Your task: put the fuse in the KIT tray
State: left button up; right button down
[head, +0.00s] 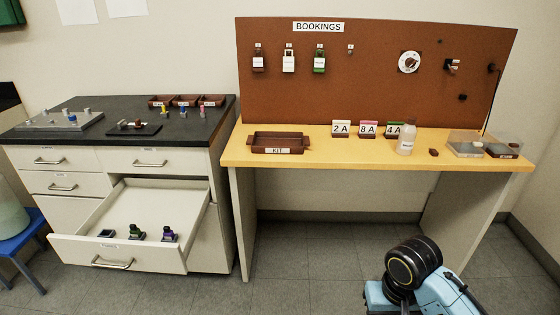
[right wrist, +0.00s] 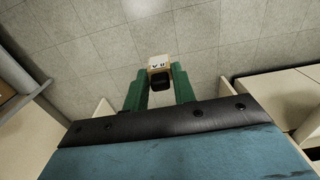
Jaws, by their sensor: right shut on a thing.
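The KIT tray (head: 257,147) is a brown open tray at the left end of the wooden bench, with a white KIT label on its front; it looks empty. In the right wrist view my right gripper (right wrist: 159,88) has green fingers shut on a small cream block with a dark part (right wrist: 159,64), which I take to be the fuse. It is held in the air with grey floor tiles behind it. In the head view only part of my right arm shows at the bottom right; its gripper is out of that view. My left gripper is not in view.
A drawer (head: 135,205) stands open at left with several small items. Bench room between tray and signs is clear.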

aim_at(278, 142)
jog(key=i, duration=1.25)
